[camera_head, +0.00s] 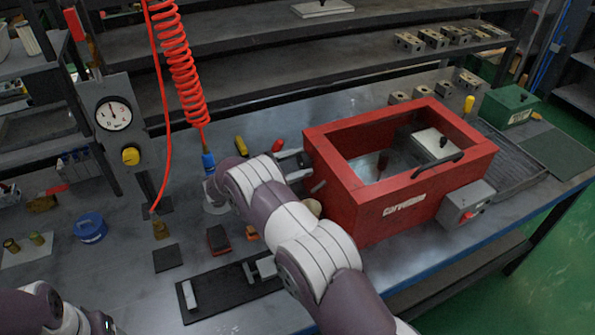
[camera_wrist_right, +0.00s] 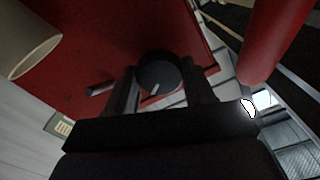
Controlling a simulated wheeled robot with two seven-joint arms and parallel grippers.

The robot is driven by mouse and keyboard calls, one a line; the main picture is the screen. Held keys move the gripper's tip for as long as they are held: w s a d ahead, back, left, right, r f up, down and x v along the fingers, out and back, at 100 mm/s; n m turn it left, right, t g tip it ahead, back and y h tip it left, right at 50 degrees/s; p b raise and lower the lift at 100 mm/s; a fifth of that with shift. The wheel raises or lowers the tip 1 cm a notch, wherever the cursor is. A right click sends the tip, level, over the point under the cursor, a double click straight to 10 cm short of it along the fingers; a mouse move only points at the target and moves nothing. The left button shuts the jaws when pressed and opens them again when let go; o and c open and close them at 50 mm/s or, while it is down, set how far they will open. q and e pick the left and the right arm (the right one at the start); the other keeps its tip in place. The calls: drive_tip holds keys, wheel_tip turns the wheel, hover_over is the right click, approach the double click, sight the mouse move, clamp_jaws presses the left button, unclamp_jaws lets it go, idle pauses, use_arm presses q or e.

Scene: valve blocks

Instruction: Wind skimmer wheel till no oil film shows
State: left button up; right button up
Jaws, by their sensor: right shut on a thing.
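The red open-topped tank (camera_head: 395,213) stands right of centre on the bench. A greyish surface (camera_head: 367,167) shows inside it; I cannot tell whether an oil film lies on it. My right gripper (camera_head: 297,163) is at the tank's left side, reached by my arm from the front. In the right wrist view, its two dark fingers (camera_wrist_right: 162,90) are shut on a dark round wheel (camera_wrist_right: 158,73) with a pale mark, in front of the tank's red wall (camera_wrist_right: 95,45). The wheel is hidden in the head view. My left arm shows at the bottom left, its gripper out of view.
A grey control box (camera_head: 466,204) is on the tank's front. A red coiled hose (camera_head: 181,65) hangs left of the tank, near a gauge panel (camera_head: 115,120). A black fixture plate (camera_head: 215,290) lies in front. A green box (camera_head: 508,106) stands at the right.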

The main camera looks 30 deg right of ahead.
drive_tip(key=shift+m+b, duration=1.35)
drive_tip(key=shift+m, duration=0.05)
drive_tip(key=o, duration=1)
